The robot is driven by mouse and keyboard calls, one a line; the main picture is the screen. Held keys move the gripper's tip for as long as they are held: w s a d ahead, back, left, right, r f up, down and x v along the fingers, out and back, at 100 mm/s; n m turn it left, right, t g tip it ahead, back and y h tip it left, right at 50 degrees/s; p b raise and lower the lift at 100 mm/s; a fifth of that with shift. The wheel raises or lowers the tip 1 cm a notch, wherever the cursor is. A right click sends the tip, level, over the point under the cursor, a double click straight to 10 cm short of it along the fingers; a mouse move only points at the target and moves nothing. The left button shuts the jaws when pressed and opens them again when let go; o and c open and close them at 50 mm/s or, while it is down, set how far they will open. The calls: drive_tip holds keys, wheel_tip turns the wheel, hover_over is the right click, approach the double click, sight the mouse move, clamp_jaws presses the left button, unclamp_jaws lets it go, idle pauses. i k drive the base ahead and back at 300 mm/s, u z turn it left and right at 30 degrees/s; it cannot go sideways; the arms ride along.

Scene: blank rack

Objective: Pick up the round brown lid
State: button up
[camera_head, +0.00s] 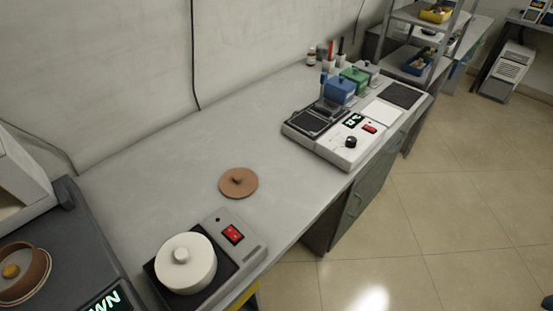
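The round brown lid (238,183) lies flat on the grey bench top (170,150), with a small knob at its centre facing up. It is in the middle of the head view, and nothing touches or covers it. My gripper is not in view.
A white lidded pot (186,263) stands on a hot plate with a red switch (232,233), just in front of the lid. A brown pot (22,274) is at the lower left. A white device (345,146) with blue and green boxes stands farther right. Bench space behind the lid is clear.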

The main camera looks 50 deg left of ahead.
sight(237, 182)
drive_tip(key=i, duration=0.45)
drive_tip(key=u, duration=2.95)
drive_tip(key=i, duration=0.5)
drive_tip(key=z, duration=0.1)
